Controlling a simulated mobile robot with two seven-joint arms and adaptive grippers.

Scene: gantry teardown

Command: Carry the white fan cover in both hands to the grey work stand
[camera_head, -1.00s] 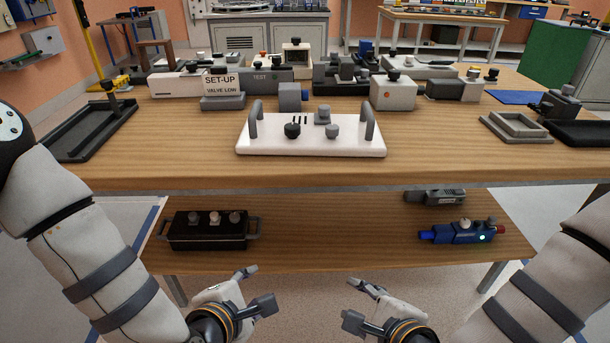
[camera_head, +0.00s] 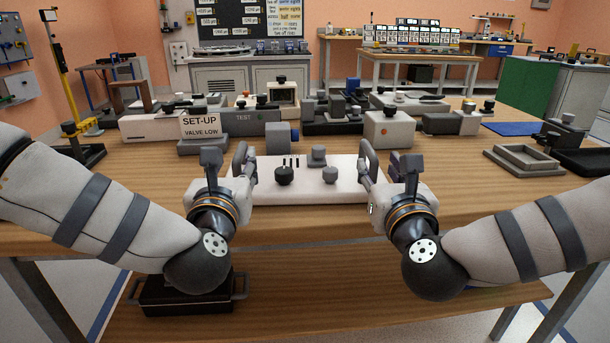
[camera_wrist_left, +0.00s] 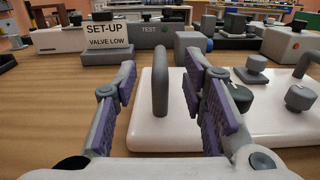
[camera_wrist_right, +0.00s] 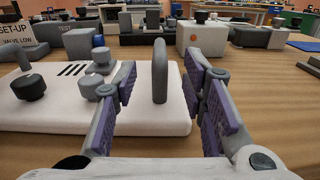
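The white fan cover (camera_head: 306,185) lies flat on the wooden table, with two upright grey handles, two dark or grey knobs, a grey block and dark slots on top. My left gripper (camera_head: 233,172) is open at its left handle (camera_wrist_left: 160,82); the handle shows between the spread fingers, with gaps on both sides. My right gripper (camera_head: 384,174) is open at the right handle (camera_wrist_right: 160,72), which also shows between the fingers, clear of both. How deep the handles sit between the fingers is hard to tell. I cannot single out the grey work stand.
Behind the cover stand a SET-UP sign (camera_head: 200,124), a TEST box (camera_head: 247,122) and several grey and white units. A beige-grey open frame (camera_head: 523,161) and a black tray (camera_head: 584,160) lie to the right. A black box (camera_head: 180,296) sits on the lower shelf.

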